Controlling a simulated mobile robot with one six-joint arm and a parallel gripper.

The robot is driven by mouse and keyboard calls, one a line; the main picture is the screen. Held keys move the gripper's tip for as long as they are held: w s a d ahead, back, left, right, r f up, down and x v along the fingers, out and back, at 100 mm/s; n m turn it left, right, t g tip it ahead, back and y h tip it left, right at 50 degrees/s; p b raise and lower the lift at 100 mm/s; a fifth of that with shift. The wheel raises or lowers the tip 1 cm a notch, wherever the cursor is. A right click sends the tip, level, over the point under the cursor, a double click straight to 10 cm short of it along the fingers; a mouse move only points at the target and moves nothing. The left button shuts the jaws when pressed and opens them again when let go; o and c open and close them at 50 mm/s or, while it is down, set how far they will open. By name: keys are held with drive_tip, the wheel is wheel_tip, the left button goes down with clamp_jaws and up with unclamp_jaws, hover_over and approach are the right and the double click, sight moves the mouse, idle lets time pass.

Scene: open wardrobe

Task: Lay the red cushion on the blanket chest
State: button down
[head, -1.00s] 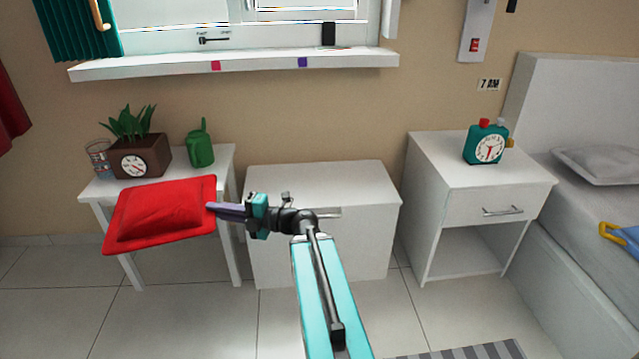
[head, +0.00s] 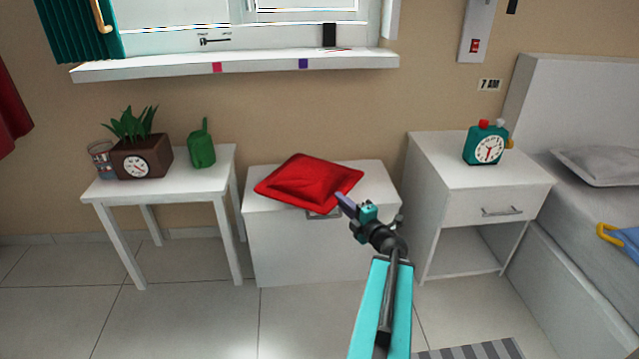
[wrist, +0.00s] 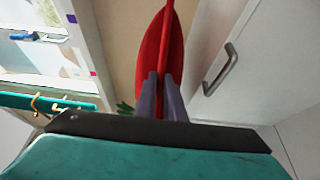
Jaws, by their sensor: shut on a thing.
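The red cushion (head: 308,180) is held roughly flat over the white blanket chest (head: 322,250), covering much of its top in the head view. My gripper (head: 345,203) is shut on the cushion's near right edge. In the wrist view my fingers (wrist: 160,95) pinch the rim of the cushion (wrist: 150,50), seen edge-on. A strip of wall shows between the cushion and the chest (wrist: 245,85) there, so the cushion looks a little above the lid, not resting on it. The chest's handle is partly behind my gripper in the head view.
A white side table (head: 185,189) at left bears a potted plant with a clock face (head: 140,160), a glass (head: 102,160) and a green watering can (head: 201,148). A nightstand (head: 490,190) with a teal clock (head: 485,146) stands close right. The window sill (head: 240,63) overhangs behind.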

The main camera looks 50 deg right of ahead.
drive_tip(key=s+d+f+m+g+h, duration=0.1)
drive_tip(key=s+d+m+h, duration=0.1)
drive_tip(key=s+d, duration=0.3)
drive_tip(key=shift+s+d+f+h, duration=0.4)
drive_tip(key=shift+s+h, duration=0.1)
drive_tip(key=shift+s, duration=0.15)
drive_tip(key=shift+w+d+f+b, duration=0.2)
drive_tip(key=shift+w+d+b, duration=0.25)
drive_tip(key=shift+w+d, duration=1.3)
drive_tip(key=shift+w+d+f+b, duration=0.25)
drive_tip(key=shift+w+d+b, duration=0.15)
drive_tip(key=shift+w+d, duration=1.3)
drive_tip(key=shift+w+d+f+b, duration=0.2)
drive_tip(key=shift+w+d+b, duration=0.25)
drive_tip(key=shift+w+d, duration=1.3)
drive_tip(key=shift+w+a, duration=0.45)
drive_tip(key=shift+w, duration=0.05)
drive_tip(key=shift+w+d+f, duration=0.15)
drive_tip(key=shift+w+d, duration=0.2)
drive_tip(key=shift+w, duration=0.1)
drive_tip(key=shift+f+b, duration=1)
drive_tip(key=shift+f, duration=0.75)
